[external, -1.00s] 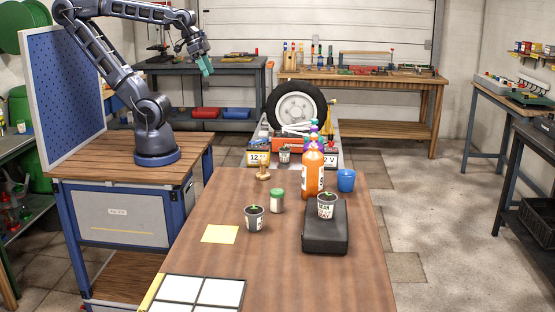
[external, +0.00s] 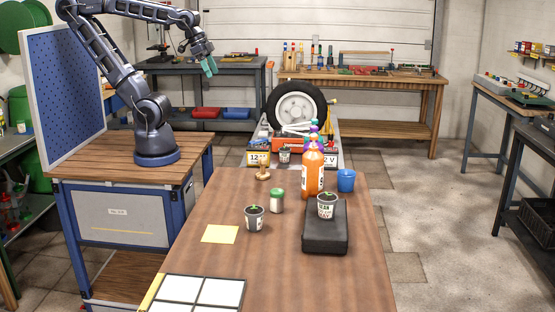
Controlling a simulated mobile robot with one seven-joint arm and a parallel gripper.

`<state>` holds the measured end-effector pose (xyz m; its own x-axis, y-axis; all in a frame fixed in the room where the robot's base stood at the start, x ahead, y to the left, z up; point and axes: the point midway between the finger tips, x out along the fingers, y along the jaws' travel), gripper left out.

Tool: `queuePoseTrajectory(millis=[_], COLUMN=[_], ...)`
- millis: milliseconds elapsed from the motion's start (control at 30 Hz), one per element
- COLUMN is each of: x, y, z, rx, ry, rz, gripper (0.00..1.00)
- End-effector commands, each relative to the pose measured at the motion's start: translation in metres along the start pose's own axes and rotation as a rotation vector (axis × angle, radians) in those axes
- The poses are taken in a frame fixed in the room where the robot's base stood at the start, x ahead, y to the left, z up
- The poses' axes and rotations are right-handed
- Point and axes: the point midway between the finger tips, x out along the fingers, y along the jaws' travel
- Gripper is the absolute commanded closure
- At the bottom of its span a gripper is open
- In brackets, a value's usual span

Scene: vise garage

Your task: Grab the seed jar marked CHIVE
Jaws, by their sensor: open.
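A small jar with a green lid and pale body (external: 277,201) stands upright near the middle of the brown table; I cannot read its label. A grey pot with a white label and green sprout (external: 254,218) stands to its left and nearer. A similar pot (external: 326,206), its label seeming to read BEAN, stands on a black case. Another small labelled pot (external: 284,155) is at the table's far end. I cannot make out the word CHIVE anywhere. My gripper (external: 210,69), with teal fingers, is open and empty, high above and well left of the jars.
An orange bottle (external: 312,174) and a blue cup (external: 346,180) stand behind the black case (external: 325,238). A wooden stamp-like object (external: 263,172) is at the far left. A yellow sheet (external: 220,234) and a white-squared tray (external: 196,293) lie nearer. The table's right front is clear.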

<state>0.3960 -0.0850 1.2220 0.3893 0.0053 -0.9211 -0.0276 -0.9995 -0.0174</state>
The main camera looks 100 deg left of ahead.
Motion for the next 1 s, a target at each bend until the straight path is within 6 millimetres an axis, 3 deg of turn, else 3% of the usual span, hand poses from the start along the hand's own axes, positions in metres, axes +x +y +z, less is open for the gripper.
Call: queuePoseTrajectory(millis=[500, 1000], x=[0.087, 0.199], y=[0.056, 0.14], z=[-0.091, -0.143], rx=[0.254, 0.495], ry=[-0.022, -0.027], rz=[0.005, 0.093], gripper=[0.33, 0.33])
